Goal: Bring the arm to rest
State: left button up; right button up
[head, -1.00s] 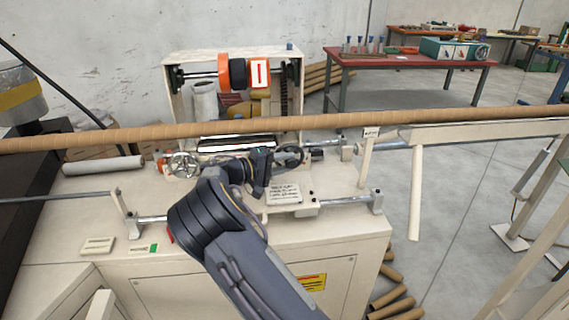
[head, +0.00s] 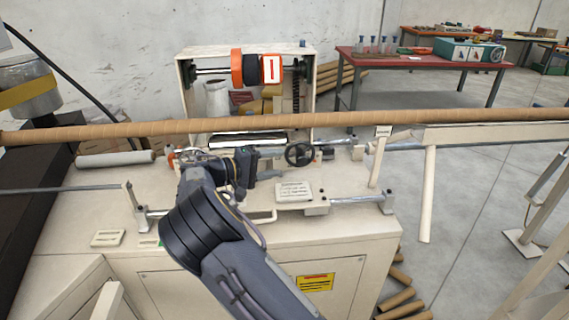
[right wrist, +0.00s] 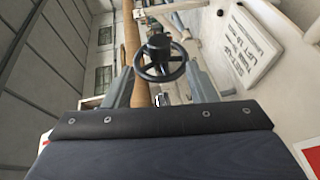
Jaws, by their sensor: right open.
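My right arm reaches in from the bottom of the head view over the cream machine bench (head: 230,225). My right gripper (head: 260,163) is open above the bench, to the left of a black handwheel (head: 300,154). In the right wrist view the two grey fingers of my right gripper (right wrist: 160,84) stand apart with nothing held. The black handwheel (right wrist: 158,62) shows ahead, framed between them. In the head view the gripper and the wheel look apart. My fingers are hard to make out in the head view. My left gripper is not in view.
A long brown cardboard tube (head: 330,119) runs across the machine, just behind my gripper. A printed plate (head: 293,192) lies to the right of my forearm. A silver handwheel (head: 195,163) is partly behind my wrist. Free floor lies to the right.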

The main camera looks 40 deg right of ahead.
jog(key=shift+a, duration=0.25)
dwell(0.3)
jog(key=s+d+f+y, duration=0.1)
jog(key=s+f+y, duration=0.3)
jog(key=s+y, duration=0.25)
jog(key=s+d+f+y, duration=0.2)
jog(key=s+f+y, duration=0.25)
jog(key=s, duration=0.35)
jog(key=s+a+r+t+y, duration=0.2)
jog(key=s+a+t+y, duration=0.1)
jog(key=s+a, duration=0.6)
jog(key=s+a+r+t+y+p, duration=0.1)
jog(key=s+a+r+t+y, duration=0.2)
jog(key=s+a+y, duration=0.3)
jog(key=s+a+t, duration=0.1)
jog(key=s+a, duration=0.3)
jog(key=a, duration=0.1)
jog(key=shift+s+r, duration=0.15)
jog(key=shift+s, duration=0.15)
